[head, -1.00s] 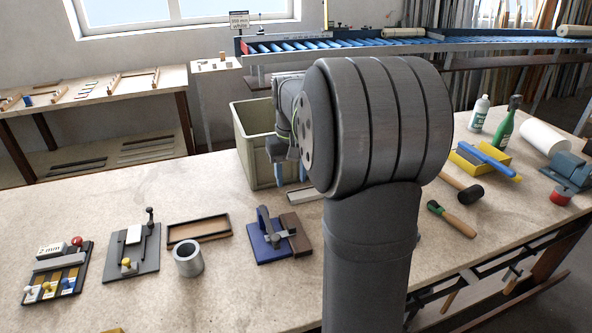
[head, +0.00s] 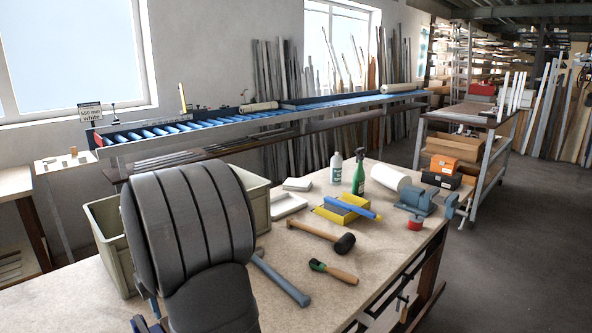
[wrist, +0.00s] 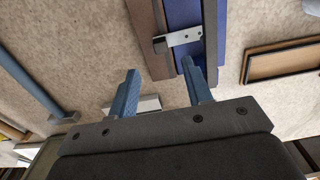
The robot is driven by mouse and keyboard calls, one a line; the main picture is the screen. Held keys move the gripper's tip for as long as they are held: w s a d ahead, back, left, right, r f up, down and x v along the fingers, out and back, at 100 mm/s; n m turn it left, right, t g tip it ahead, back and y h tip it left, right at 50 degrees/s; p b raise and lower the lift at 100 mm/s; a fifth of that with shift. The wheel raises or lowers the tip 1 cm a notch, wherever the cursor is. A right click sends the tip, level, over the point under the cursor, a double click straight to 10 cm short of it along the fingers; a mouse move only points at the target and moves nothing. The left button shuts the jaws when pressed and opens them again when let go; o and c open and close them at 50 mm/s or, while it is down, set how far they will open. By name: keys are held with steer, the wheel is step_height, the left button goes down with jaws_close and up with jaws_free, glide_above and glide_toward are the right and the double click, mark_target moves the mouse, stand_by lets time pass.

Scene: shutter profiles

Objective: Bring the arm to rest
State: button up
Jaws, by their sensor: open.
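In the wrist view my gripper (wrist: 160,68) is open, its two blue fingers apart with nothing held between them. Beyond the fingertips lie a blue fixture (wrist: 235,25) with a metal clamp (wrist: 180,38) and a brown block (wrist: 147,40) beside it. I cannot tell the height of the fingers above the bench. A small pale piece (wrist: 148,103) shows partly behind the fingers. In the head view my dark arm stands at the lower left and mostly hides the gripper.
A beige crate (head: 103,222) stands close behind my arm. A wooden tray (wrist: 280,62) lies right of the fixture.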

step_height(320, 180, down, 8)
steer(key=shift+f, duration=0.2)
steer(key=shift+r, duration=0.15)
steer(key=o, duration=1.2)
steer(key=shift+m+t+y, duration=0.3)
steer(key=r, duration=0.1)
steer(key=w+r, duration=0.1)
steer(key=r, duration=0.2)
steer(key=shift+w+a+r, duration=0.1)
steer(key=shift+w+a, duration=0.25)
steer(key=shift+a, duration=0.05)
steer(key=s+a+r, duration=0.2)
steer(key=s+r, duration=0.2)
steer(key=r, duration=0.5)
steer(key=s+a+r, duration=0.1)
steer(key=s+r, duration=0.2)
steer(key=r, duration=0.7)
step_height(320, 180, down, 10)
steer(key=shift+s, duration=0.15)
